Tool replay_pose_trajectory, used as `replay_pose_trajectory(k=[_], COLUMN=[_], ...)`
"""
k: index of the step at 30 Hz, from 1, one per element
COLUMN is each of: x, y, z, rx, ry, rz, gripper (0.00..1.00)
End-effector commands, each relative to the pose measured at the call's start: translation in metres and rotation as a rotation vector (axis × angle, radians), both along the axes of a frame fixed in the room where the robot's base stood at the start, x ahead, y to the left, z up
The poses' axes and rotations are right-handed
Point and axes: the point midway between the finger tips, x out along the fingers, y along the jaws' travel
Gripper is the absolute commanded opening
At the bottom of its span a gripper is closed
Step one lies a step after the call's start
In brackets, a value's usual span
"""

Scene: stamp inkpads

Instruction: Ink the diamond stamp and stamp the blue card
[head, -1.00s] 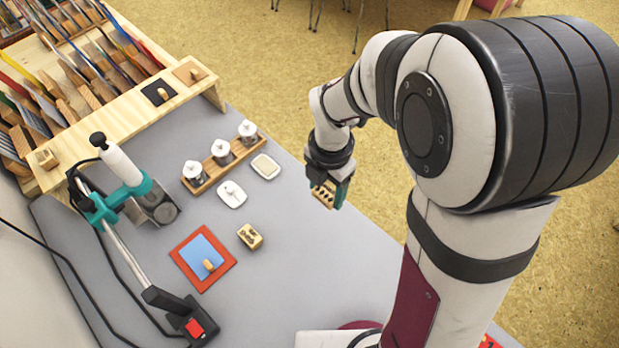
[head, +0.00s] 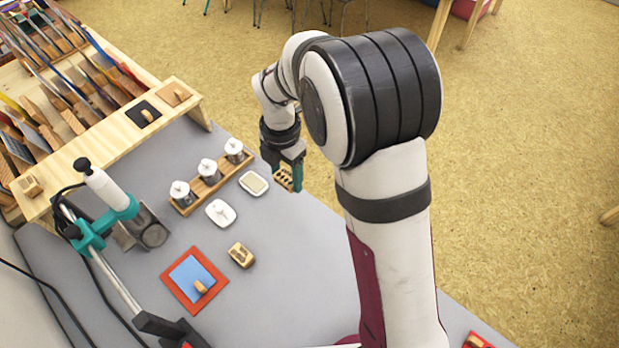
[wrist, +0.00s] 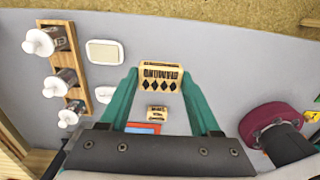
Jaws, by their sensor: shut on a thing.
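My gripper (head: 286,172) is shut on a wooden block stamp (wrist: 161,78), whose side bears a row of dark diamonds and lettering. It is up in the air, to the right of the cream-topped pad (head: 253,183), which also shows in the wrist view (wrist: 105,52). A white lidded dish (head: 220,213) with a knob sits nearer. The blue card (head: 188,272) lies on a red mat (head: 178,294), with a small wooden piece (head: 201,287) on it. A second wooden stamp (head: 241,254) lies right of the mat. The held stamp's underside is hidden.
A wooden rack (head: 209,190) of white-lidded jars stands behind the pads. The grey table right of the second stamp is clear.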

Motion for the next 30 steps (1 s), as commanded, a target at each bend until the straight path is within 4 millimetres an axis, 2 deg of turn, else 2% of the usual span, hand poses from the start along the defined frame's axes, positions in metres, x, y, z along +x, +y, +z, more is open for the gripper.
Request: replay_pose_trajectory(k=[3, 6, 9, 14, 24, 30], x=[0.037, 0.057, 0.067, 0.070, 0.070, 0.070], y=[0.040, 0.068, 0.084, 0.089, 0.089, 0.089], z=[-0.010, -0.018, -0.022, -0.035, -0.076, -0.082], rx=[-0.001, -0.001, 0.001, 0.001, 0.002, 0.004], ry=[0.002, 0.002, 0.002, 0.001, -0.001, -0.002], rz=[0.004, 0.002, -0.002, -0.003, -0.003, -0.003], gripper=[0.28, 0.28, 0.28, 0.28, 0.28, 0.28])
